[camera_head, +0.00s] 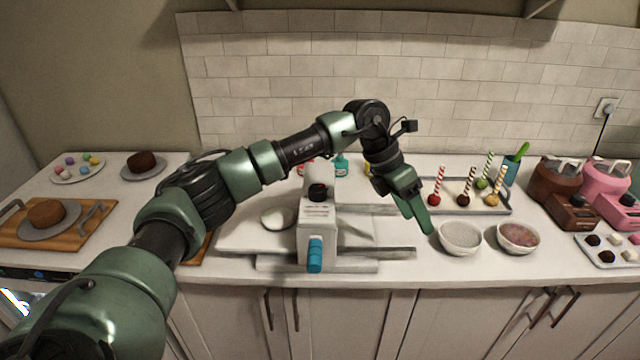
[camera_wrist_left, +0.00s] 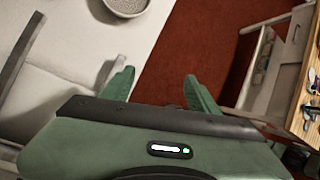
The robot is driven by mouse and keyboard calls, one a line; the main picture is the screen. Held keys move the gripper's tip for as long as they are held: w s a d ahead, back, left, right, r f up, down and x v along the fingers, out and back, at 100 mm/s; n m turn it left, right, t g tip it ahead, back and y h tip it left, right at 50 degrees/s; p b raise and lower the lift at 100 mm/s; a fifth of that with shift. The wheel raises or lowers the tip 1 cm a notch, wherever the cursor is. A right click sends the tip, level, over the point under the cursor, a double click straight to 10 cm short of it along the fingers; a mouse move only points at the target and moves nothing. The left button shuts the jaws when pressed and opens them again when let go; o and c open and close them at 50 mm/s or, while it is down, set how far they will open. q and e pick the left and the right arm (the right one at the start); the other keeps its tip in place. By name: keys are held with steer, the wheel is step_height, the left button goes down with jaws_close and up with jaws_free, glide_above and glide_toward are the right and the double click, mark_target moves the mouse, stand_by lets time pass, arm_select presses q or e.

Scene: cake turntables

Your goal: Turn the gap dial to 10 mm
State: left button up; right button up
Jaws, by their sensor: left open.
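A white machine (camera_head: 317,228) stands at the middle of the counter, with a flat bed out to both sides. A black knob (camera_head: 318,191) is on its top and a blue handle (camera_head: 314,255) is on its front. Which part is the gap dial, and any scale marks, are too small to tell. My left gripper (camera_head: 416,214) hangs to the right of the machine, pointing down, apart from the knob and handle. In the left wrist view its fingers (camera_wrist_left: 160,88) are spread with nothing between them. My right gripper is not in view.
A bowl of white grains (camera_head: 460,237) and a bowl of sprinkles (camera_head: 518,238) stand right of my gripper. A tray of cake pops (camera_head: 462,205) is behind them. A pale disc (camera_head: 278,217) lies left of the machine. A wooden board (camera_head: 62,232) is at far left.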

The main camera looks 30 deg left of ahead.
arm_select(q)
steer(key=a+r+y, duration=0.3)
steer(key=a, duration=0.7)
step_height(320, 180, up, 5)
steer(key=n+g+y, duration=0.1)
steer(key=n+y, duration=0.2)
steer(key=y, duration=0.1)
glide_above(318, 188)
steer(key=d, duration=0.1)
steer(key=shift+w+d, duration=0.1)
steer(key=shift+a, duration=0.35)
steer(key=shift+g, duration=0.3)
steer(key=f+p, duration=0.2)
steer(key=f, duration=0.4)
steer(key=shift+a, duration=0.2)
steer(key=shift+f, duration=0.75)
jaws_close()
